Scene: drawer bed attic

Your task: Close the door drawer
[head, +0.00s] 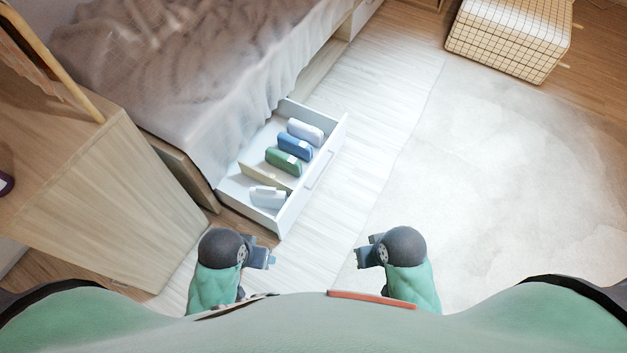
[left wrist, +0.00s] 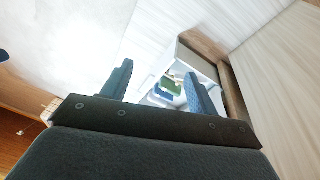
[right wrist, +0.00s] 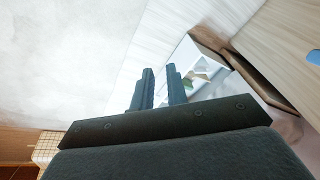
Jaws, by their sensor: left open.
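The drawer (head: 322,168) is white and stands pulled out from under the bed, its long front panel facing right. Several rolled or folded items in white, blue, green and beige lie in it. My left gripper (head: 268,259) is open and empty, below the drawer's near corner in the head view and apart from it. My right gripper (head: 366,254) is empty with a narrow gap between its fingers, to the right of the left one and clear of the drawer. Both wrist views show the drawer beyond the fingers, partly hidden by them.
The bed (head: 180,60) has a rumpled cover above the drawer. A wooden cabinet (head: 110,200) stands at the left, close to the drawer's near end. A pale rug (head: 490,170) and light floor lie open to the right. A checked pouf (head: 510,38) is at the far right.

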